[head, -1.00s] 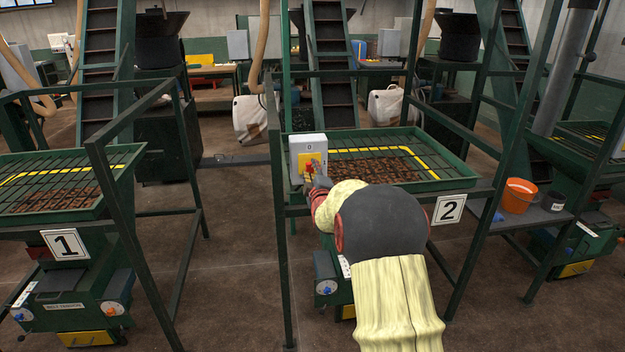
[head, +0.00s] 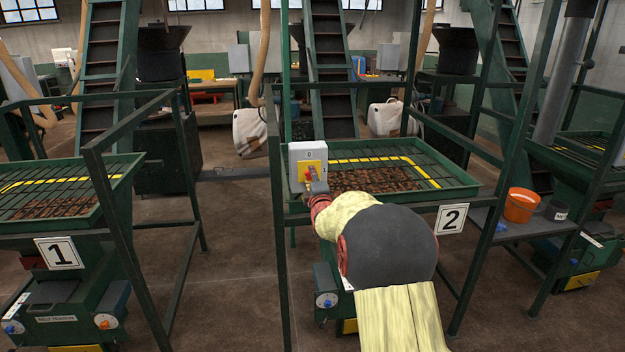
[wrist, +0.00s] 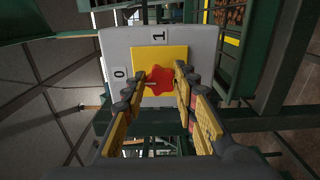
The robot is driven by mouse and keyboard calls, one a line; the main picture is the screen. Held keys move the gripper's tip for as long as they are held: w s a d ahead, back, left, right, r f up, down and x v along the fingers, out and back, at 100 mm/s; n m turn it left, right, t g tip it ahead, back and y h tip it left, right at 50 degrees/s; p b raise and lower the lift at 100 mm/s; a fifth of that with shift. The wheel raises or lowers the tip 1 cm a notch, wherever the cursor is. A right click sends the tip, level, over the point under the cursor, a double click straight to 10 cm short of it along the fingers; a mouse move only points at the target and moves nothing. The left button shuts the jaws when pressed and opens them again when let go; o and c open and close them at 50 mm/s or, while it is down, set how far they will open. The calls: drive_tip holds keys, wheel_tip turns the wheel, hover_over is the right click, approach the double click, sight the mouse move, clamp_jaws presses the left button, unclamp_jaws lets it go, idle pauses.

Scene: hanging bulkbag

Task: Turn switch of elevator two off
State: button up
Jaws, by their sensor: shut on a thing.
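The switch of elevator two is a grey box (head: 296,160) on the green frame left of the number 2 sign (head: 451,219). It has a yellow plate (head: 306,167) with a red knob (head: 311,173); the knob also shows in the wrist view (wrist: 157,79). Labels 0 (wrist: 119,74) and 1 (wrist: 159,34) sit beside the plate. My gripper (wrist: 160,80) has one finger on each side of the red knob and is shut on it. My gripper partly hides the knob in the head view. I cannot tell which label the knob points to.
A green grated hopper (head: 455,187) with brown pieces stands behind the switch. Green posts and rails surround my arm. An orange bucket (head: 520,205) stands on a shelf at right. Another hopper with a number 1 sign (head: 59,252) stands at left.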

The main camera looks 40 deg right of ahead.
drive_tip(key=o, duration=1.1)
drive_tip(key=shift+c, duration=0.2)
drive_tip(key=shift+o, duration=0.5)
drive_tip(key=shift+a, duration=0.1)
drive_tip(key=v, duration=1.2)
